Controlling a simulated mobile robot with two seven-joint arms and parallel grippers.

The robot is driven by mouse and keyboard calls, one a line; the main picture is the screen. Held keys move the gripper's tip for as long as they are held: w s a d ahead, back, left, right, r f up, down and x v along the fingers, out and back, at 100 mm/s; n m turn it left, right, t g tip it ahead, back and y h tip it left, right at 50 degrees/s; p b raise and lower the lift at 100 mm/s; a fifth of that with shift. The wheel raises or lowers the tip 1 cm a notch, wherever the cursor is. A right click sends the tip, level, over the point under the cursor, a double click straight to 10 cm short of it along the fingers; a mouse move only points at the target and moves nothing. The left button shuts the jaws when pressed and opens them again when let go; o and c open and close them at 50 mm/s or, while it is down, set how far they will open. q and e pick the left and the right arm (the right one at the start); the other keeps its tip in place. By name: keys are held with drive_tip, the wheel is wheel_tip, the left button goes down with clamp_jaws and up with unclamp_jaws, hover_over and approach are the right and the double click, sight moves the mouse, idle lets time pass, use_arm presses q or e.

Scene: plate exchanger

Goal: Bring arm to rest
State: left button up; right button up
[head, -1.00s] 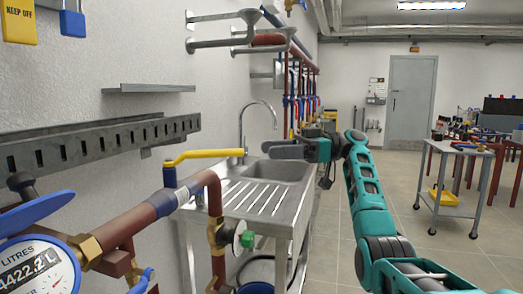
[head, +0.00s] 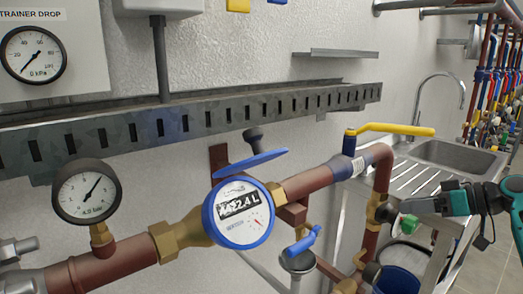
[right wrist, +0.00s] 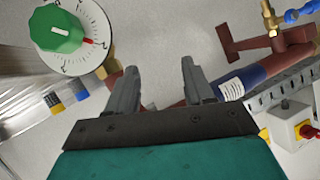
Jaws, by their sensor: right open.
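My right gripper (head: 388,209) shows at the right edge of the head view, its arm coming in from the right. Its fingers point left, near the vertical copper pipe and the green knob (head: 408,226). In the right wrist view the two grey fingers (right wrist: 158,82) are apart with nothing between them. The green knob on its white dial (right wrist: 57,30) is at the upper left there, clear of the fingers. Whether the fingertips touch the pipe cannot be told. My left gripper is not in view.
A copper pipe (head: 312,182) carries a blue water meter (head: 238,212), a pressure gauge (head: 87,191) and a yellow-handled valve (head: 395,129). A slotted metal rail (head: 225,117) runs along the wall above. A steel sink (head: 452,154) stands behind the gripper.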

drive_tip(key=s+a+f+m+h+p, duration=0.1)
drive_tip(key=s+a+f+h, duration=0.1)
drive_tip(key=f, duration=0.6)
drive_tip(key=s+a+f+m+h+p, duration=0.1)
drive_tip(key=a+f+m+h, duration=0.15)
drive_tip(key=f, duration=0.55)
drive_tip(key=s+a+f+h+p, duration=0.2)
drive_tip(key=s+a+f+h, duration=0.1)
drive_tip(key=s+a+f, duration=0.45)
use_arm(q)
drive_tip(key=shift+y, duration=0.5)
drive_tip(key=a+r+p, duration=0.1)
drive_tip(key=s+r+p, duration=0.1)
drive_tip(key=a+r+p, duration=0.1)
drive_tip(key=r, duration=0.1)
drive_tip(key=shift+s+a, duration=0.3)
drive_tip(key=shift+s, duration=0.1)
use_arm(e)
drive_tip(key=s+a+t, duration=0.1)
drive_tip(key=s+a, duration=0.4)
drive_tip(key=s, duration=0.3)
drive_tip(key=s+a+r+t, duration=0.1)
drive_tip(key=s+a, duration=0.3)
drive_tip(key=s, duration=0.3)
drive_tip(key=shift+s+a+r+h, duration=0.3)
drive_tip(key=shift+s+a+h, duration=0.05)
drive_tip(key=shift+a, duration=0.05)
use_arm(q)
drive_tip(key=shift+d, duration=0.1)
